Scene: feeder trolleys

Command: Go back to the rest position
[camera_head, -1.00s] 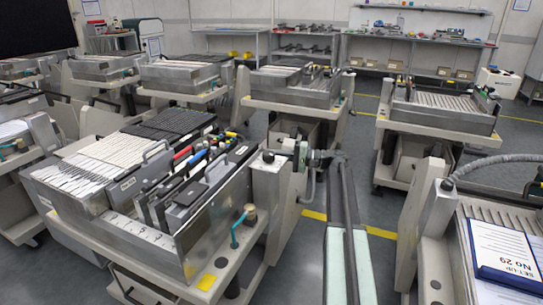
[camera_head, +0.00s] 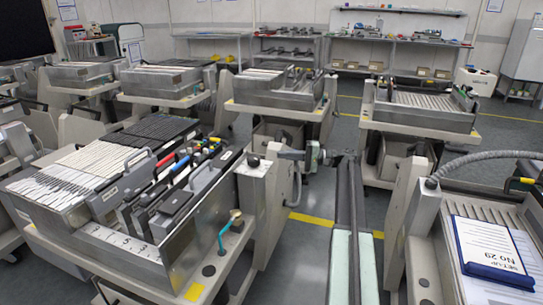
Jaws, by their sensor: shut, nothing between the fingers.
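No task object is named, and nothing is seen held. The near feeder trolley (camera_head: 128,262) stands to the left of the bar. Another trolley (camera_head: 423,268) stands to its right.
The left trolley holds several feeders (camera_head: 135,150). More trolleys (camera_head: 420,118) stand behind, with shelves (camera_head: 405,60) at the wall. Grey floor with a yellow line (camera_head: 313,219) shows between the near trolleys.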

